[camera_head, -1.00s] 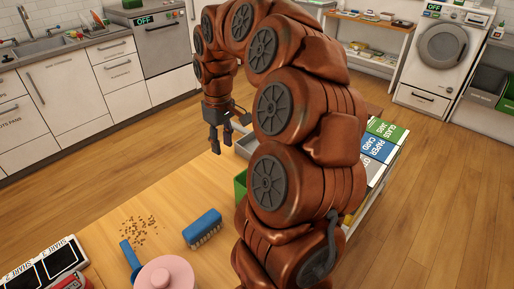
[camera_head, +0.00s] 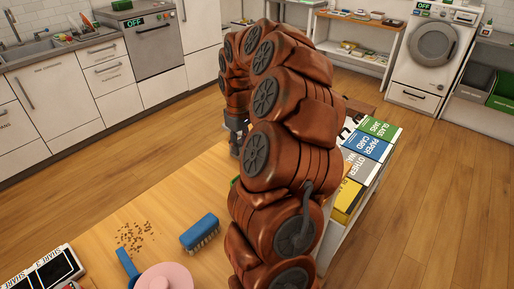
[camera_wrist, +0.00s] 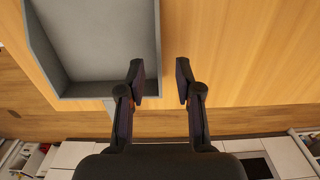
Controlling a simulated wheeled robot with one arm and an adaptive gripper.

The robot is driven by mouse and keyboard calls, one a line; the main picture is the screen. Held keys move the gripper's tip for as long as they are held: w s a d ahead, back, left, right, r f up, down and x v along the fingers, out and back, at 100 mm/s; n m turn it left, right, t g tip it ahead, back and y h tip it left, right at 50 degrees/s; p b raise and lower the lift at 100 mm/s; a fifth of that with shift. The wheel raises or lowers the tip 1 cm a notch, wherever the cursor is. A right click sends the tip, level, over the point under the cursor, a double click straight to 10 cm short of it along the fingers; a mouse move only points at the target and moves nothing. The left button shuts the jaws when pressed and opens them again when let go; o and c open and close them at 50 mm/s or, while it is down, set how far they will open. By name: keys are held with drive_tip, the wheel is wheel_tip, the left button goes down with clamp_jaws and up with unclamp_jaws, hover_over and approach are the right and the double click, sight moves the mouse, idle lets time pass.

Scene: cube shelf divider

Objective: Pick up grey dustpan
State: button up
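The grey dustpan (camera_wrist: 105,50) lies on the wooden table, at the upper left of the wrist view. Its raised rim and flat inside show, and part of it runs out of the frame. A short lighter grey piece, perhaps the handle, shows at its lower edge, partly behind my left finger. In the head view my arm hides the dustpan and most of my gripper (camera_head: 237,143).
On the table (camera_head: 160,210) are a blue brush (camera_head: 200,232), scattered crumbs (camera_head: 133,236), a pink round object (camera_head: 165,277) and a blue-handled item (camera_head: 127,264). Labelled sorting bins (camera_head: 368,145) stand at the right. A washing machine (camera_head: 424,52) stands behind. Floor is open around the table.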

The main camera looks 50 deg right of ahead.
drive_tip(key=shift+s+f+p, duration=0.15)
drive_tip(key=shift+f+p, duration=0.1)
drive_tip(key=shift+f, duration=0.75)
drive_tip(key=shift+s+f+p, duration=0.1)
drive_tip(key=shift+f+p, duration=0.15)
drive_tip(key=shift+f, duration=0.7)
drive_tip(key=shift+c, duration=0.3)
clamp_jaws()
